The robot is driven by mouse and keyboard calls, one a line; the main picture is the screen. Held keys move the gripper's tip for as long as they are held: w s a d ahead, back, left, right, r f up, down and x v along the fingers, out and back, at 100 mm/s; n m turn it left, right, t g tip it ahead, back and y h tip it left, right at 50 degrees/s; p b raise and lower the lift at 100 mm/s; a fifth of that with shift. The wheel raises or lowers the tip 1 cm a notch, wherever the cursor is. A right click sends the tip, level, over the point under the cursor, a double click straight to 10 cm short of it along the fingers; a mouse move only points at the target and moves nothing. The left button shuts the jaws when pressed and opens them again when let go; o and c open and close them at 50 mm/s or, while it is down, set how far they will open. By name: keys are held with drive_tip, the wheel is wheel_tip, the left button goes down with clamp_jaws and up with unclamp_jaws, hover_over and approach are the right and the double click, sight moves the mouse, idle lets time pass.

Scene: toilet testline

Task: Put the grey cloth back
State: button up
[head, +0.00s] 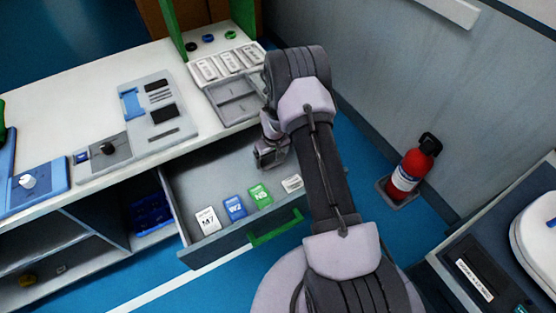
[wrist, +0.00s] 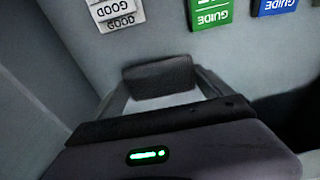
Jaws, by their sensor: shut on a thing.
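The grey cloth (wrist: 158,76) shows in the wrist view as a dark grey, folded-looking block between the fingers of my gripper (wrist: 160,92). My gripper is shut on it. In the head view my gripper (head: 270,155) points down at the back right of the open drawer (head: 195,180); the cloth cannot be made out there. The drawer has a grey floor and a green handle (head: 276,228). Whether the cloth touches the drawer floor cannot be told.
Cards lie along the drawer's front: white (head: 207,219), blue (head: 235,207), green (head: 260,194) and a small white stack (head: 292,184). The white counter (head: 60,85) above holds panels and a tray (head: 235,97). A red extinguisher (head: 412,170) stands at right by the wall.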

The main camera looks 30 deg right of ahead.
drive_tip(key=d, duration=0.1)
drive_tip(key=w+d, duration=0.1)
drive_tip(key=d, duration=0.1)
drive_tip(key=shift+w+d+f+b, duration=0.2)
drive_tip(key=shift+w+f+b, duration=0.1)
drive_tip(key=shift+w+b, duration=0.1)
drive_tip(key=shift+d+f, duration=0.25)
drive_tip(key=shift+f, duration=0.05)
drive_tip(key=shift+f+b, duration=0.85)
drive_tip(key=shift+f, duration=0.5)
